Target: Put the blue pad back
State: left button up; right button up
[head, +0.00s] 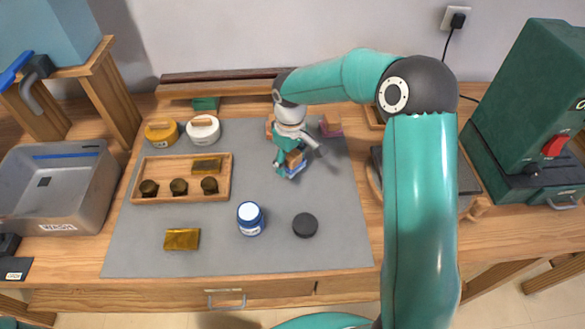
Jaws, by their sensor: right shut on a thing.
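The blue pad (292,170) has a brown wooden grip on top and a blue base. My right gripper (290,156) is shut on its grip, over the back right part of the grey mat (335,215). I cannot tell whether the pad's base touches the mat. A similar pad with a pinkish base (331,124) sits at the mat's back edge, right of my gripper. Another brown piece (269,126) is partly hidden behind my right wrist. My left gripper is not in view.
A wooden tray (150,168) with several dark round pieces lies at left. Yellow (160,132) and white (203,130) round containers stand behind it. A blue-white jar (250,218), black disc (305,225) and gold block (182,239) are in front. A green machine (525,120) stands at right.

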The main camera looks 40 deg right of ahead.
aim_at(291, 171)
jog(key=shift+f, duration=2.1)
jog(key=shift+f, duration=0.1)
jog(key=o, duration=1.2)
notch_tip(291, 171, up, 12)
jog(key=shift+r, duration=0.15)
